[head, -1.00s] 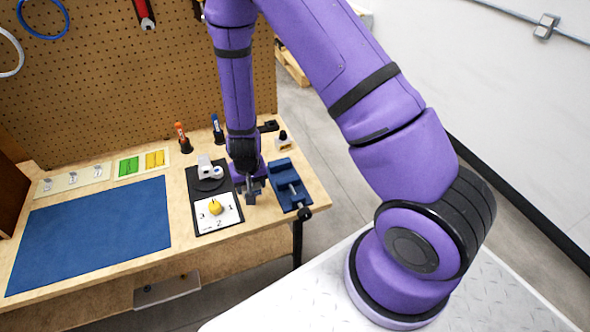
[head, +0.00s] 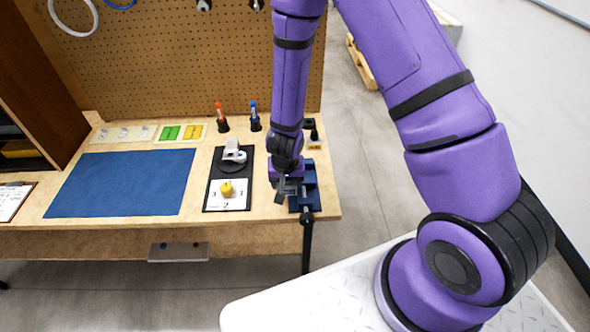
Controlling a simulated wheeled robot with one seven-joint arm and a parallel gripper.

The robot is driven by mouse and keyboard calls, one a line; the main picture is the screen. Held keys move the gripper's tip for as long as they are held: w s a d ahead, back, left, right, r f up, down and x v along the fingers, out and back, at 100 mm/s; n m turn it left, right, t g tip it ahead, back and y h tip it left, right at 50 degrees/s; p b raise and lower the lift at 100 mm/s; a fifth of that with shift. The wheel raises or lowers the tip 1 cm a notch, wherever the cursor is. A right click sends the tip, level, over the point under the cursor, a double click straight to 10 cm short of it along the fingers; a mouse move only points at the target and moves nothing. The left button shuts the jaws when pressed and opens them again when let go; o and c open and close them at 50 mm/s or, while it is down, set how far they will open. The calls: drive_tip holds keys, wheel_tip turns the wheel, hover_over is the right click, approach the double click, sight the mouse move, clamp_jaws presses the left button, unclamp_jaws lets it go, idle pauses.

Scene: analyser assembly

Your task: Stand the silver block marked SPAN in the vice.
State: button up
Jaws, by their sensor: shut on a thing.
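The blue vice (head: 308,184) stands at the right front of the bench, with its screw end toward the front edge. My gripper (head: 285,191) points down just left of the vice, partly in front of it. It is shut on a small silver-grey block (head: 291,187), mostly hidden by the fingers; no marking can be read on it. I cannot tell whether the block touches the vice.
A black board (head: 241,163) with a grey device, a yellow knob and a numbered white card lies left of my gripper. Red and blue markers stand behind. A blue mat (head: 130,183) and a tray of small silver pieces (head: 97,135) lie further left.

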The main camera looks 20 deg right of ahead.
drive_tip(key=w+d, duration=0.1)
drive_tip(key=w, duration=0.1)
drive_tip(key=w+d, duration=0.2)
drive_tip(key=w, duration=0.1)
drive_tip(key=w+d, duration=0.2)
drive_tip(key=shift+w+f, duration=0.4)
drive_tip(key=shift+f, duration=1.75)
drive_tip(key=shift+f, duration=0.1)
drive_tip(key=o, duration=1.1)
drive_tip(key=shift+s+a+r, duration=0.1)
drive_tip(key=shift+s+r, duration=0.2)
drive_tip(key=shift+r, duration=1.7)
drive_tip(key=shift+s+a+r, duration=0.15)
drive_tip(key=shift+s+r, duration=0.2)
drive_tip(key=shift+r, duration=1.65)
drive_tip(key=shift+s+a+r, duration=0.1)
drive_tip(key=shift+s+r, duration=0.2)
drive_tip(key=shift+r, duration=1.7)
drive_tip(key=shift+r, duration=0.1)
